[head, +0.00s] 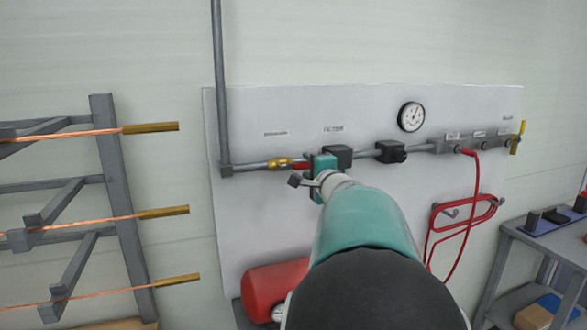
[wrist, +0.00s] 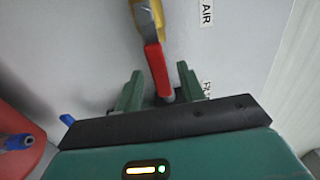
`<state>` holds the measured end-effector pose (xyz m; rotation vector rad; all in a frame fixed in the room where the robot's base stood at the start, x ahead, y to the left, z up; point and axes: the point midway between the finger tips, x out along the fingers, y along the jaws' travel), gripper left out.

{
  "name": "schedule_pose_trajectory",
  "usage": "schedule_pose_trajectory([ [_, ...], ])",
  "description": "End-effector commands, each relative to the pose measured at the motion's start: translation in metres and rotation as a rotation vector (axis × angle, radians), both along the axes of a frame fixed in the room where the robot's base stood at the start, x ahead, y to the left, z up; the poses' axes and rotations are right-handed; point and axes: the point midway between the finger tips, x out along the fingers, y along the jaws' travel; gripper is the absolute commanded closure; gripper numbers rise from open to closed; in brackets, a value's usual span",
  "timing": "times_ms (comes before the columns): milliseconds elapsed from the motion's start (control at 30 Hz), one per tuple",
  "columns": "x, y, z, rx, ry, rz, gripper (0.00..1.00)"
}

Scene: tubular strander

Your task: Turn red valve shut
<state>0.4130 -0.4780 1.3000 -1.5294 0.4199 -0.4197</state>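The red valve handle (head: 301,166) lies along the grey pipe, to the right of its brass valve body (head: 280,164) on the wall panel. In the wrist view the red handle (wrist: 155,65) reaches from the yellow brass body (wrist: 147,14) down between my fingers. My gripper (wrist: 159,76) is open, with one green finger on each side of the handle and visible gaps on both sides. In the head view my gripper (head: 312,175) is at the handle's right end, and my arm hides part of the pipe below and behind it.
Black filter blocks (head: 390,152), a gauge (head: 411,116) and a red coiled hose (head: 463,212) are to the right on the panel. A red tank (head: 272,287) is below. A rack with copper rods (head: 120,190) stands left, a grey table (head: 548,245) right.

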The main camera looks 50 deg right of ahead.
Motion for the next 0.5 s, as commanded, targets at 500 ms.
schedule_pose_trajectory([
  [500,0.0009,-0.0003,0.0003,0.000,0.000,0.000,1.00],
])
